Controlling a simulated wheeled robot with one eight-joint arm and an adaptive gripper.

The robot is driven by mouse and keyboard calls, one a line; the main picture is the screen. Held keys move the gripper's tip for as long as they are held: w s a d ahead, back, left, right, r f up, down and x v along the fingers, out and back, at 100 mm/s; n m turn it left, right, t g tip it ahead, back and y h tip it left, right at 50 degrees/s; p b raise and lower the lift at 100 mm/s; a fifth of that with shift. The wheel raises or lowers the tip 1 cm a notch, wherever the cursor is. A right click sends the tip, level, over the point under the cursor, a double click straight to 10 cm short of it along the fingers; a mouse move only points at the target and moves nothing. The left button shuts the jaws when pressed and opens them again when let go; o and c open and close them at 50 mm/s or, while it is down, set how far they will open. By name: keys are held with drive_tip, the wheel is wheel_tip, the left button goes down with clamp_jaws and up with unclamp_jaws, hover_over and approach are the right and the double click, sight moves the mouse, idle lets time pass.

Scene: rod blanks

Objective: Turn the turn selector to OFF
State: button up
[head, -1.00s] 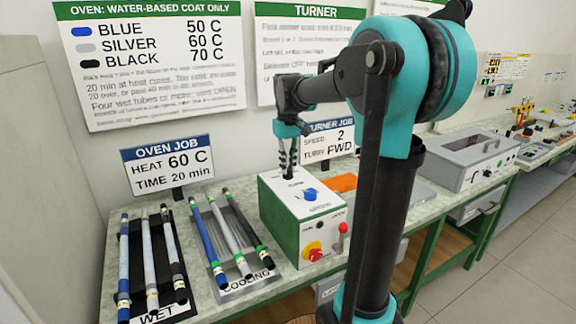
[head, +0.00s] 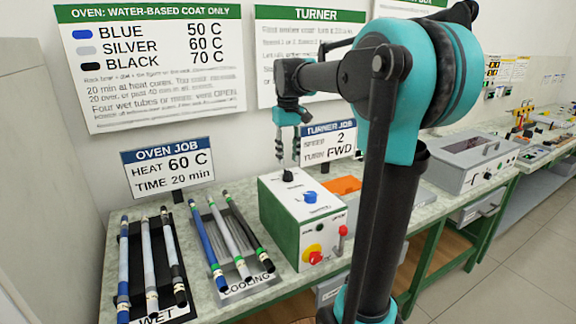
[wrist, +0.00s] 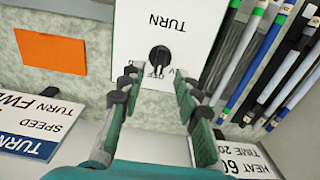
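The turner box (head: 290,230) is white and green and stands on the bench in the head view. Its turn selector is a small black knob (head: 288,175) on the top face near the back. In the wrist view the knob (wrist: 159,57) sits beside the printed word TURN, which appears upside down. Its position marks are too small to read, so I cannot tell its setting. My gripper (head: 288,158) is open and empty just above the knob, fingers pointing down. In the wrist view its fingers (wrist: 155,78) are spread, with the knob between and slightly beyond their tips.
The box also carries a blue knob (head: 310,197), a red button on yellow (head: 313,252) and a red-tipped lever (head: 342,231). The TURNER JOB sign (head: 328,142) stands close behind, reading speed 2, turn FWD. Rods lie on the cooling rack (head: 240,270) to the left.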

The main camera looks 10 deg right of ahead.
sight(288, 171)
wheel_tip(288, 171, up, 7)
drive_tip(key=shift+r, duration=0.2)
drive_tip(key=shift+s, duration=0.1)
